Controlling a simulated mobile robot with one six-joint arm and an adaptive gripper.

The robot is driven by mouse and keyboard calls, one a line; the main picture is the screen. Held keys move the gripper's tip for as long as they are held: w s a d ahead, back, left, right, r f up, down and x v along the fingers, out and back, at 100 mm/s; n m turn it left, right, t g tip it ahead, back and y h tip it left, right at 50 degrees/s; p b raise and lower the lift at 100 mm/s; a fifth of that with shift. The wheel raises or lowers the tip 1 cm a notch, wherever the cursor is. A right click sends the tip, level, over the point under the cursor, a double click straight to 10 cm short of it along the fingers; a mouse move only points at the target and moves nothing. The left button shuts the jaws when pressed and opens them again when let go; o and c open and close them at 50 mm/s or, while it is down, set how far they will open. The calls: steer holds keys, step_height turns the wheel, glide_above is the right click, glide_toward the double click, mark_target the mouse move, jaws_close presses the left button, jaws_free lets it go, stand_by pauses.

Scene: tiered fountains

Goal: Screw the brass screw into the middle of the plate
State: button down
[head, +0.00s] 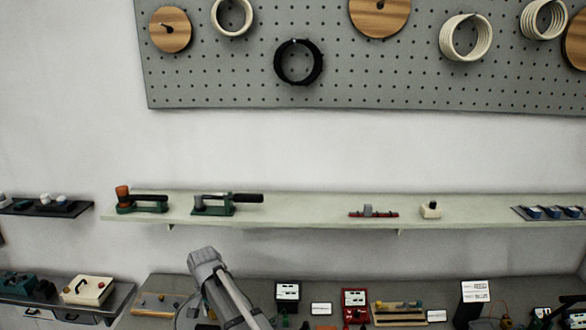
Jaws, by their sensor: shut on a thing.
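I cannot make out the brass screw or the plate in the head view. Small parts on the bench are too small to tell apart. My grey arm rises from the bottom edge, left of the middle, and its bent joint stands in front of the bench. My gripper does not show in this view, so what it holds cannot be seen.
The workbench (250,266) runs along the bottom, with a black meter (288,292), a red meter (355,298) and a wooden rack (400,313). A shelf (300,208) above holds clamps (228,205). A pegboard (220,85) with rings and discs hangs higher.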

mark_target(212, 311)
stand_by(0.4)
steer(key=shift+m, duration=0.4)
steer(key=c, duration=0.7)
jaws_free()
steer(key=shift+r, duration=0.1)
steer(key=shift+r+p, duration=1.45)
steer(key=shift+p, duration=0.1)
steer(key=o, duration=0.5)
steer(key=shift+o, duration=0.2)
